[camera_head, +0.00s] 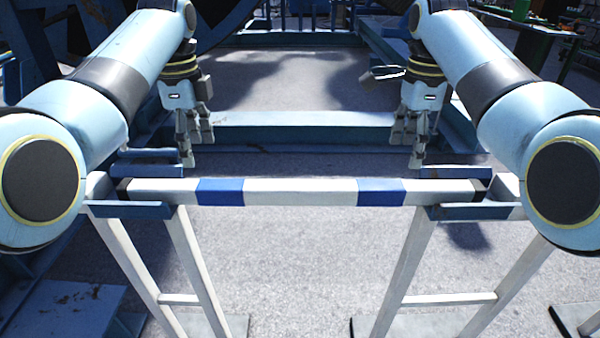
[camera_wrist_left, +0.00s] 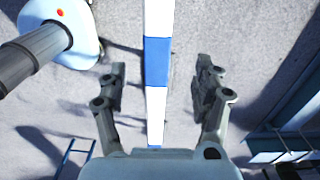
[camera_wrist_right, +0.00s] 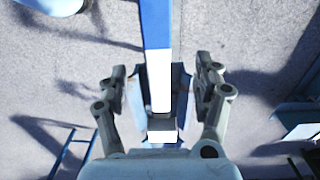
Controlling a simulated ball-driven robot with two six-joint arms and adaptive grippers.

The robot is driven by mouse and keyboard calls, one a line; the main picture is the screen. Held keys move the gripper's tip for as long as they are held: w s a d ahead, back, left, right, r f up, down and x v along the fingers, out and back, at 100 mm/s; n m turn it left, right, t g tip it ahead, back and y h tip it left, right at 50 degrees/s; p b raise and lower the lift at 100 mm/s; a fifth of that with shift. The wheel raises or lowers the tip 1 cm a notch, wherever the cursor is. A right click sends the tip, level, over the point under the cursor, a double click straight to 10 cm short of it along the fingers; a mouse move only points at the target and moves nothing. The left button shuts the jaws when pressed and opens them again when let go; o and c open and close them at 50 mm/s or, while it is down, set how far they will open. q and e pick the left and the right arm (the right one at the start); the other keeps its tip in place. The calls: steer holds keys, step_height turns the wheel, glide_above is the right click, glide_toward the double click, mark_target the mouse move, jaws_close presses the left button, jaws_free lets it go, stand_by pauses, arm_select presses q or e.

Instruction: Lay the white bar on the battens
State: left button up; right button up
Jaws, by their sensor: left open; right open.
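The white bar (camera_head: 300,191) with two blue bands lies level across the blue holders at the left (camera_head: 130,210) and right (camera_head: 470,211), on top of two white trestles. My left gripper (camera_head: 196,148) is open, fingers down, above the bar's left part. In the left wrist view the bar (camera_wrist_left: 156,105) runs between its spread fingers (camera_wrist_left: 160,78). My right gripper (camera_head: 408,148) is open above the bar's right part. In the right wrist view the bar (camera_wrist_right: 160,80) runs between its spread fingers (camera_wrist_right: 161,78). Neither grips it. I cannot tell which pieces are the battens.
White trestle legs (camera_head: 405,265) stand on grey plates on the concrete floor. A long blue beam (camera_head: 300,132) lies on the floor behind the bar. Blue framework stands at the far left and back. The floor between the trestles (camera_head: 290,260) is clear.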

mark_target(203, 184)
arm_select(q)
steer(key=shift+w+r, duration=0.1)
steer(key=shift+w, duration=0.1)
arm_select(e)
steer(key=shift+w+r, duration=0.1)
steer(key=shift+w, duration=0.1)
arm_select(q)
steer(key=shift+s+f, duration=0.3)
steer(key=shift+f, duration=0.55)
arm_select(e)
steer(key=shift+s+f, duration=0.3)
steer(key=shift+f, duration=0.6)
arm_select(q)
steer(key=f, duration=0.8)
steer(key=shift+s+f, duration=0.2)
steer(key=shift+f, duration=0.1)
arm_select(e)
steer(key=f, duration=0.8)
steer(key=shift+s+f, duration=0.2)
steer(key=shift+f, duration=0.05)
arm_select(q)
jaws_close()
arm_select(e)
jaws_close()
arm_select(q)
steer(key=shift+r, duration=0.1)
arm_select(e)
steer(key=shift+r, duration=0.1)
